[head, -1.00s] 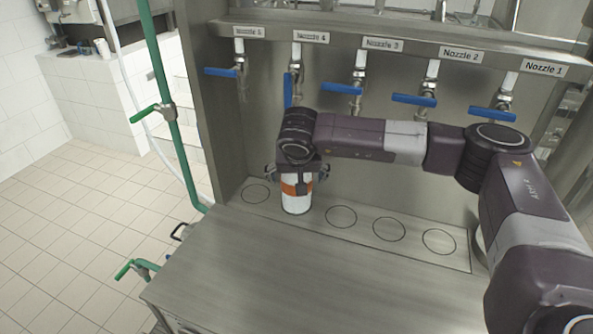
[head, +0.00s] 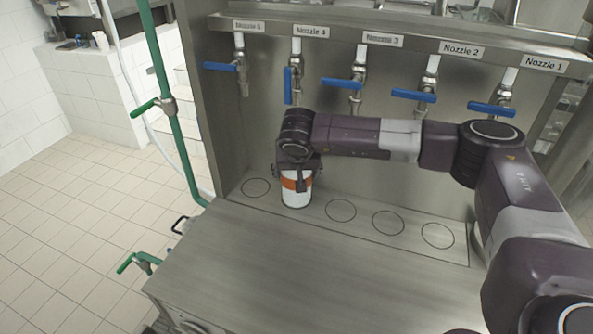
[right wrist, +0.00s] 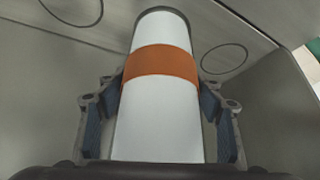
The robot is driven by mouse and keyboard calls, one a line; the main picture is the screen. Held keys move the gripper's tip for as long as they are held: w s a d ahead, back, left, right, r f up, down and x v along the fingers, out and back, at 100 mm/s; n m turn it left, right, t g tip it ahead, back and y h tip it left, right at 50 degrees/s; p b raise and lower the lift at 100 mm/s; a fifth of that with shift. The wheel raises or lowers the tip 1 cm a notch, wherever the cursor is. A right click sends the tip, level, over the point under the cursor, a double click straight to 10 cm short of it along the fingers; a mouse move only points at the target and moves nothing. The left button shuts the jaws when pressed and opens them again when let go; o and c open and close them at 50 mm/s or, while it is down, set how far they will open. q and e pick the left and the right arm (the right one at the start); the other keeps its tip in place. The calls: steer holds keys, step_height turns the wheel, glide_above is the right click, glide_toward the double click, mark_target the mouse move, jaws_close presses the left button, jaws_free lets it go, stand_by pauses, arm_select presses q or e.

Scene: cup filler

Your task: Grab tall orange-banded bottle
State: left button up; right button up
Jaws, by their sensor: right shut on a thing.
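The white bottle with an orange band (head: 296,196) stands upright under the Nozzle 4 tap in the head view. My right gripper (head: 297,178) is around its upper part and shut on it. In the right wrist view the bottle (right wrist: 158,115) lies between the two fingers (right wrist: 160,105), with its orange band at the level of the fingertips. The bottle's top is hidden by the gripper in the head view. My left gripper is not in view.
Circles mark the steel ledge, one to the left (head: 256,188) and several to the right of the bottle. Labelled taps with blue handles hang above, such as the Nozzle 3 tap (head: 356,82). The steel counter (head: 270,265) in front is clear. A green pipe (head: 170,110) stands left.

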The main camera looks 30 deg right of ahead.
steer(key=shift+c, duration=1.2)
steer(key=shift+w+r, duration=0.15)
steer(key=shift+c, duration=0.7)
steer(key=shift+r, duration=0.1)
